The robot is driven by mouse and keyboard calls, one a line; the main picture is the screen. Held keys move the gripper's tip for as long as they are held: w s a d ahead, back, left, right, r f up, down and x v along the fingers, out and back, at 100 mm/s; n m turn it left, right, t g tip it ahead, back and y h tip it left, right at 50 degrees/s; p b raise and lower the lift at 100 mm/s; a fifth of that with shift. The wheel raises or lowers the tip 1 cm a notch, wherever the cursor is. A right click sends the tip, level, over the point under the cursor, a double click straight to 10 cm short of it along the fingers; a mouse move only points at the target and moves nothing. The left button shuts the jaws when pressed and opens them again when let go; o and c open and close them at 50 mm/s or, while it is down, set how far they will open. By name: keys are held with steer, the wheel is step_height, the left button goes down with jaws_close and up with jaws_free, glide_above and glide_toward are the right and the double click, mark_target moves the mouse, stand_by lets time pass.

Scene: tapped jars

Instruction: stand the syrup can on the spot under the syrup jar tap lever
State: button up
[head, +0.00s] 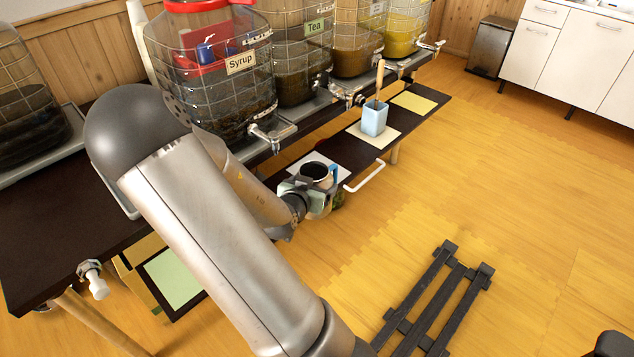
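The syrup jar (178,62) is a large clear jar in a wire frame with a "Syrup" label and a red lid, at the upper middle. Its metal tap (266,137) sticks out low at the front right. A can with a dark open top (314,169) stands upright just beyond my gripper (318,190), at the shelf's front edge. My gripper hides much of its body. Whether the fingers are closed on it is hard to see. A white square pad (343,172) lies under and behind the can, below and right of the syrup tap; whether they touch is hidden.
A light blue cup (374,119) with a wooden-handled tool stands on a cream pad (356,129). A yellow pad (413,102) and a green pad (173,276) are bare. A white rail (366,178) juts from the shelf front. A black rack (437,300) lies on the floor.

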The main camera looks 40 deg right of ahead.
steer(key=shift+a+r, duration=0.1)
steer(key=shift+a, duration=0.05)
steer(key=shift+w+f+b, duration=0.75)
steer(key=shift+f, duration=0.3)
steer(key=shift+w+f+b, duration=0.7)
steer(key=shift+f+b, duration=0.05)
steer(key=shift+f, duration=0.25)
steer(key=shift+w+r+p, duration=0.15)
steer(key=shift+w+p, duration=0.2)
steer(key=shift+w, duration=0.65)
steer(key=shift+w+a+p, duration=0.2)
steer(key=shift+w+p, duration=0.95)
steer(key=shift+w, duration=2.7)
steer(key=shift+f+b, duration=0.4)
steer(key=shift+f, duration=0.15)
steer(key=o, duration=1.4)
steer(key=shift+f, duration=0.1)
